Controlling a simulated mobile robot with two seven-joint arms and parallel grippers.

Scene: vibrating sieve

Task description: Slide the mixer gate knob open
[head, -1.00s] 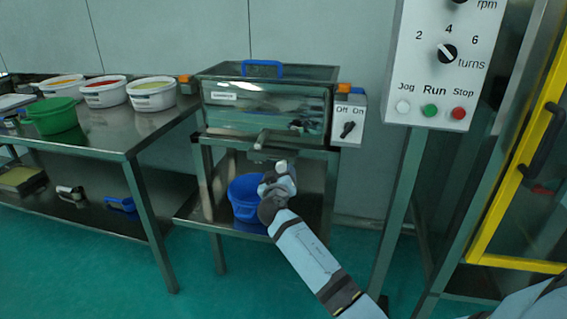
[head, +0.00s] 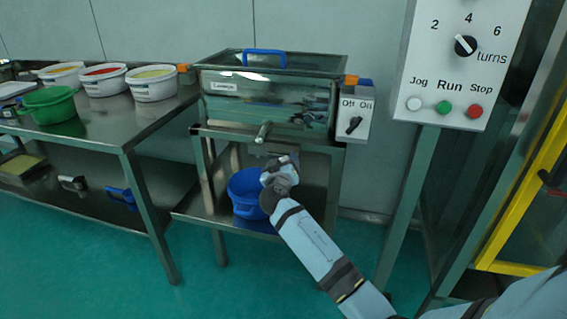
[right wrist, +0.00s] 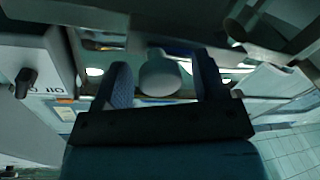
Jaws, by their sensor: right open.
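The mixer (head: 228,108) is a steel box with a clear front and a blue handle on its lid, standing on a metal frame. A short metal bar (head: 263,132) sticks out from its lower front. My right gripper (head: 277,164) is below that bar, in front of the mixer's underside. In the right wrist view a pale, rounded knob (right wrist: 160,74), apparently the gate knob, shows between the open fingers, with gaps on both sides. The knob is hard to make out in the head view. My left gripper is not in view.
A blue bucket (head: 246,190) stands on the shelf under the mixer, close to my right gripper. An Off/On switch box (head: 352,115) is on the mixer's right. A control panel (head: 455,75) stands further right. A steel table (head: 110,125) with several tubs is at left.

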